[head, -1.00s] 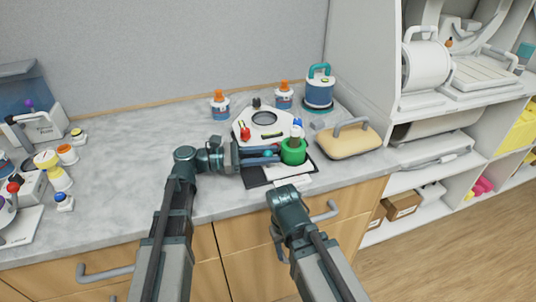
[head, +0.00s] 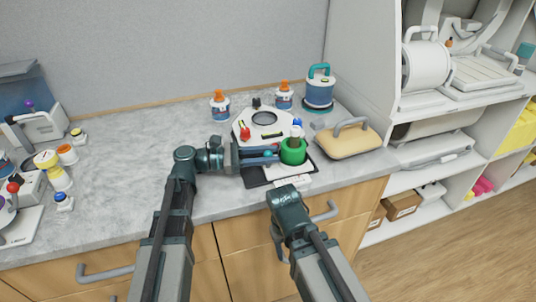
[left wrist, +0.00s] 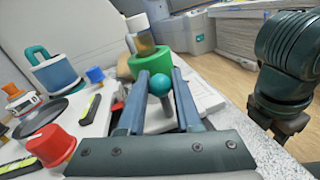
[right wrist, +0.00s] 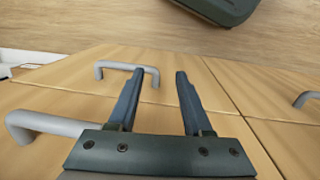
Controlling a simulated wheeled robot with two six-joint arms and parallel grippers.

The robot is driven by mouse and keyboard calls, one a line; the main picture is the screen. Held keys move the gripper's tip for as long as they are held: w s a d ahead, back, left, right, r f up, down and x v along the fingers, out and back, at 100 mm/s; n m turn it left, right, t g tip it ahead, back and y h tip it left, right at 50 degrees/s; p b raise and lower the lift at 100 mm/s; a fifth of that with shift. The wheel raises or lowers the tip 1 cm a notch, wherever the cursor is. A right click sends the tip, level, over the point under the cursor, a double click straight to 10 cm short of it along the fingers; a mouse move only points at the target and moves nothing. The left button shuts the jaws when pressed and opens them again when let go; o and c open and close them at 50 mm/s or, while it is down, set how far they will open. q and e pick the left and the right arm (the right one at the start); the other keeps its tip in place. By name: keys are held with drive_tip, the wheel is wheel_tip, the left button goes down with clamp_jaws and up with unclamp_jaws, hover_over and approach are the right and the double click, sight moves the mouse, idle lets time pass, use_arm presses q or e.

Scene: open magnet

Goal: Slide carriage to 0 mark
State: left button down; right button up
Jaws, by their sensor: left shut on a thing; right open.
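A teal ball knob (left wrist: 160,84) on a short grey stem stands between the fingers of my left gripper (left wrist: 160,85) in the left wrist view. The gripper is shut on the knob. In the head view my left gripper (head: 262,155) reaches in over the front of a white device (head: 267,119) on a dark base. A green ring-shaped holder (head: 293,152) with a pale vial in it sits just beyond the fingertips. The carriage under the knob and any 0 mark are too small or hidden to read. My right gripper (right wrist: 155,95) is open and empty before the cabinet front.
Red (head: 245,134) and blue knobs stand on the device. Two orange-capped bottles (head: 220,104) and a blue canister (head: 319,92) stand behind it. A tan handled block (head: 347,139) is close on the right.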

use_arm(q)
drive_tip(key=shift+s+a, duration=0.2)
drive_tip(key=shift+a, duration=0.45)
drive_tip(key=shift+s+a, duration=0.2)
drive_tip(key=shift+a, duration=0.45)
drive_tip(key=c, duration=0.6)
unclamp_jaws()
drive_tip(key=shift+d, duration=0.15)
drive_tip(key=a, duration=0.4)
drive_tip(key=s+a, duration=0.1)
drive_tip(key=a, duration=0.8)
drive_tip(key=shift+s+a, duration=0.25)
drive_tip(key=shift+a, duration=0.15)
